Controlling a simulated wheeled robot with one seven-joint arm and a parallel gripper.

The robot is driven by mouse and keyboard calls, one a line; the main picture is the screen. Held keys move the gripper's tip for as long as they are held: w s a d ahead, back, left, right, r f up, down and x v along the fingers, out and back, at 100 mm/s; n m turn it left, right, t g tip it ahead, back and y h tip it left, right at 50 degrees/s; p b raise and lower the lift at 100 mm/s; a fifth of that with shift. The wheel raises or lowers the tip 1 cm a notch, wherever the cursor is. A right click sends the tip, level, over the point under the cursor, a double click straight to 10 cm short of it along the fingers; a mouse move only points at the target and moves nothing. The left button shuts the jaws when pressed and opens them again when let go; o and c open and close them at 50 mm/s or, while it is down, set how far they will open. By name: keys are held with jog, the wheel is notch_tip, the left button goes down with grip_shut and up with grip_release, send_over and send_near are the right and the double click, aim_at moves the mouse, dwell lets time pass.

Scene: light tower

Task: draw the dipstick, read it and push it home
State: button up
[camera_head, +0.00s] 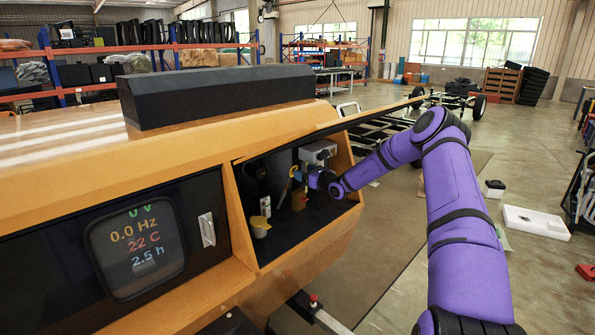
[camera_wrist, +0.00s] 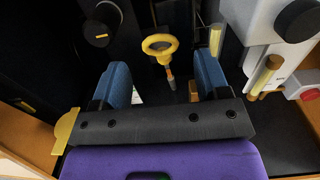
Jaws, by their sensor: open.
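The dipstick's yellow ring handle (camera_wrist: 160,44) shows in the wrist view, with a short stem running down from it to a grey and orange piece. My gripper (camera_wrist: 164,76) is open, its two blue fingers standing apart on either side of the stem. The ring sits between and slightly beyond the fingertips, and I see no finger touching it. In the head view my gripper (camera_head: 292,184) reaches into the open bay of the orange cabinet.
A black knob (camera_wrist: 101,24) is left of the ring. A grey-white unit (camera_wrist: 262,38) with a yellow-capped cylinder (camera_wrist: 263,76) is close on the right. The orange cabinet (camera_head: 225,112) surrounds the bay; a display panel (camera_head: 136,246) is to its left.

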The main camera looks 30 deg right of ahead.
jog(key=shift+v, duration=2.6)
